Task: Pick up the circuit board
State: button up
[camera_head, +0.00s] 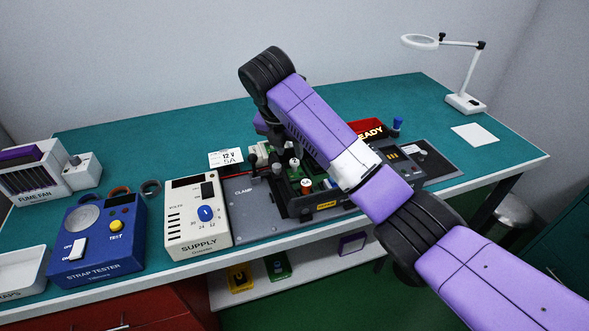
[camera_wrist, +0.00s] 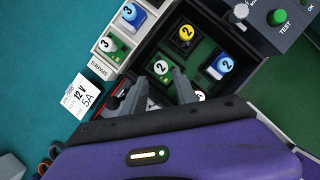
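My gripper (camera_wrist: 161,74) points down over the rack's near-left slot. Its two fingers are apart, with green board surface visible between and below them. I cannot tell whether they touch it.
The power supply (camera_head: 198,217) and blue strap tester (camera_head: 97,243) stand to the left. A test panel with a green button (camera_wrist: 277,17) adjoins the rack. A magnifier lamp (camera_head: 463,102) stands at back right.

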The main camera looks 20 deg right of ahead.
aim_at(294, 162)
jog(key=shift+p+x, duration=0.3)
jog(key=shift+x, duration=2.5)
jog(key=shift+d, duration=0.15)
grip_shut()
